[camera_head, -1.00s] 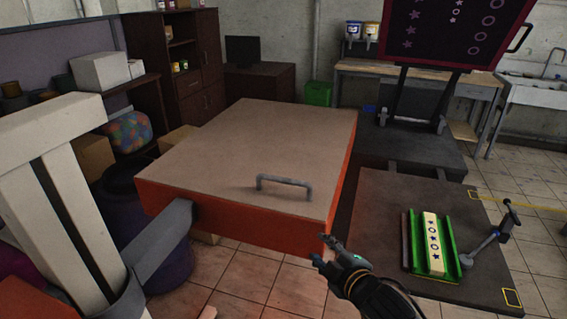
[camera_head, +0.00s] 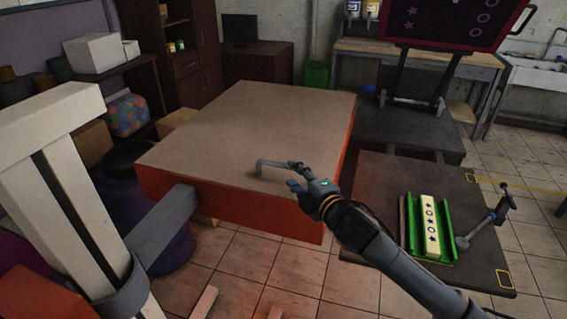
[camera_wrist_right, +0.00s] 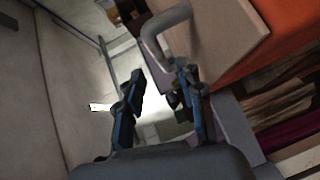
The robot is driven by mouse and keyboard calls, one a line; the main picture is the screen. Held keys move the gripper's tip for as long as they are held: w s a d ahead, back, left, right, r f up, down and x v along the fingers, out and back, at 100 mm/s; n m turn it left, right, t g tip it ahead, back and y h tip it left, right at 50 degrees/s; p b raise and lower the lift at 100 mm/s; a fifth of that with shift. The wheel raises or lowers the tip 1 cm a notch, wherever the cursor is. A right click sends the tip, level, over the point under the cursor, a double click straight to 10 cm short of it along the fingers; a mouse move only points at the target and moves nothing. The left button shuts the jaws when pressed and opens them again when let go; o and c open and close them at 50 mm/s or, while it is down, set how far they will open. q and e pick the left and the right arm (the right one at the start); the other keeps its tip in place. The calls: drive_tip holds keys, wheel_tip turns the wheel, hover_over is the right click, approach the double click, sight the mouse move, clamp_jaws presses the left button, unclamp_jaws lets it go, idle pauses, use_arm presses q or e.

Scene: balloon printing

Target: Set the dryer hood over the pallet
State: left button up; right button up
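The dryer hood (camera_head: 245,122) is a large box with a tan top and orange sides, left of centre in the head view. A grey bar handle (camera_head: 268,163) stands at its near right edge. My right gripper (camera_head: 297,178) is at the right end of this handle and hides part of it. In the right wrist view the fingers (camera_wrist_right: 157,82) are apart, with the handle (camera_wrist_right: 172,20) just beyond them. The dark flat board (camera_head: 380,185), likely the pallet, lies right of the hood, uncovered. My left gripper is out of view.
A green holder (camera_head: 447,230) with a cream printed strip (camera_head: 430,225) lies on the dark board. A grey lever clamp (camera_head: 485,225) stands beside it. A dark printing screen (camera_head: 455,22) is raised behind. A grey bracket (camera_head: 165,228) joins the hood's left front.

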sight(285, 167)
drive_tip(key=p+x, duration=0.1)
drive_tip(key=x, duration=0.5)
drive_tip(key=shift+w+a, duration=0.15)
drive_tip(key=shift+w, duration=0.1)
clamp_jaws()
